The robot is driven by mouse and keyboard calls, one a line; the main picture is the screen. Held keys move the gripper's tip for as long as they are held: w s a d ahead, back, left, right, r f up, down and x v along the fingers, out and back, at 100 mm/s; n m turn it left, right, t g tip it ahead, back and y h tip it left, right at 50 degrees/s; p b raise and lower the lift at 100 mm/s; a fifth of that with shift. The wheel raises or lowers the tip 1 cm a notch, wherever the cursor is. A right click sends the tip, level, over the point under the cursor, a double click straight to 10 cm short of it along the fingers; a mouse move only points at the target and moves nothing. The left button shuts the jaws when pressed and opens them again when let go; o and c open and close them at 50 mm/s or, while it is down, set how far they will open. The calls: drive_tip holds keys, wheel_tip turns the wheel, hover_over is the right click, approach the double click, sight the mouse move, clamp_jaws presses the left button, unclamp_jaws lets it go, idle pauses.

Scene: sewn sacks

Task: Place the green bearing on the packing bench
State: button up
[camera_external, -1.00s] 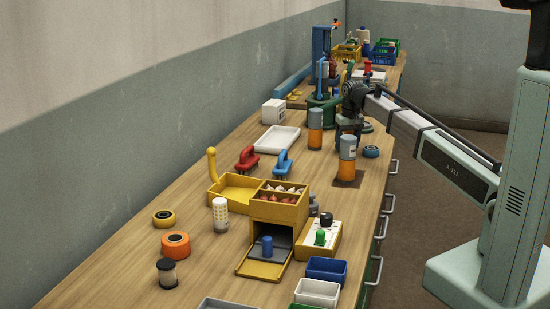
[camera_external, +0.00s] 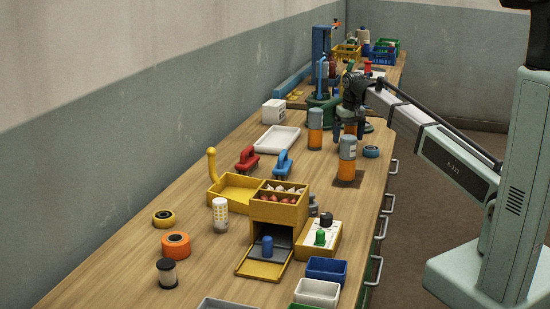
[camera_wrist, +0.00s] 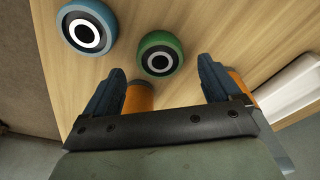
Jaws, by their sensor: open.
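The green bearing (camera_wrist: 160,55) lies flat on the wood in the wrist view, with a pale ring and dark centre. My gripper (camera_wrist: 160,70) is open and empty, its blue-grey fingers on either side just short of the bearing in the picture. In the external view my gripper (camera_external: 364,126) points down over the bench top among orange canisters; the green bearing cannot be made out there. A farther bench top (camera_external: 399,73) with crates stands at the back; I cannot tell which surface is the packing bench.
A blue bearing (camera_wrist: 86,28) lies left of the green one; it also shows in the external view (camera_external: 371,151). Orange canisters (camera_external: 347,158) stand close to my gripper. A white tray (camera_external: 278,139) lies to the left. A blue-and-green press (camera_external: 322,75) stands behind.

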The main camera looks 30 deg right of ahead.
wheel_tip(320, 180, up, 9)
drive_tip(key=s, duration=0.1)
idle(0.3)
drive_tip(key=shift+a, duration=0.1)
